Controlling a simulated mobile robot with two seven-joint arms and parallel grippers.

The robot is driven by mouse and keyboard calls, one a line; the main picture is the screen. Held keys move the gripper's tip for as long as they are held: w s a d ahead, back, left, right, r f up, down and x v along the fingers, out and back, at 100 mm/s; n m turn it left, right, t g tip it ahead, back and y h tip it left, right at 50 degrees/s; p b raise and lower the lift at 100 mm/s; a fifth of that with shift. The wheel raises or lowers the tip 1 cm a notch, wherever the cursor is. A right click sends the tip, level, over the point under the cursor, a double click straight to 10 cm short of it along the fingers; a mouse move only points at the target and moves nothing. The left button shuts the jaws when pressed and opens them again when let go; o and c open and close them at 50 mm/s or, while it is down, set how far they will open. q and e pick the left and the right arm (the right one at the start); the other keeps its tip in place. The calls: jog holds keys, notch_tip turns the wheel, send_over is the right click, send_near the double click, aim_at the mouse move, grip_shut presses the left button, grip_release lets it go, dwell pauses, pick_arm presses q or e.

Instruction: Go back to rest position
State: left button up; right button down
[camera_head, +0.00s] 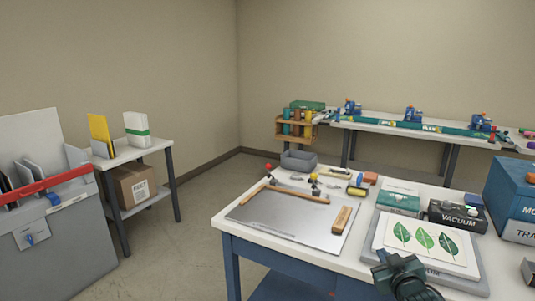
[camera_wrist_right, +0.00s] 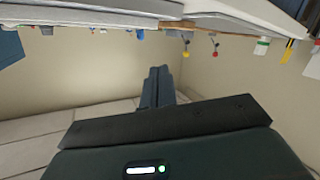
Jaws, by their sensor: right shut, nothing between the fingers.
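My right gripper (camera_head: 383,262) shows at the bottom right of the head view, in front of the near edge of the leaf-print board (camera_head: 468,270). Its dark fingers are together with nothing between them. In the right wrist view the shut fingers (camera_wrist_right: 157,85) stand out against the bare wall, and the scene appears upside down. I cannot tell the exact gap between the gripper and the table. My left gripper is not in view.
The white worktable (camera_head: 235,219) holds a metal sheet (camera_head: 290,222) with wooden strips, a vacuum box (camera_head: 457,217) and a blue box (camera_head: 512,195). A side table (camera_head: 133,154) and a grey bin (camera_head: 70,255) stand left. Floor between them is clear.

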jog(key=s+a+f+g+y, duration=0.2)
jog(key=s+a+f, duration=0.6)
jog(key=s+f, duration=0.45)
jog(key=s+a+f+g, duration=0.1)
jog(key=s+a, duration=0.2)
jog(key=s, duration=0.7)
jog(key=s+a+f+g+y, duration=0.1)
jog(key=s+a, duration=0.3)
jog(key=s, duration=0.6)
jog(key=shift+s+a+f+m+g+y, duration=0.35)
jog(key=shift+f+g, duration=0.25)
jog(key=shift+f, duration=0.1)
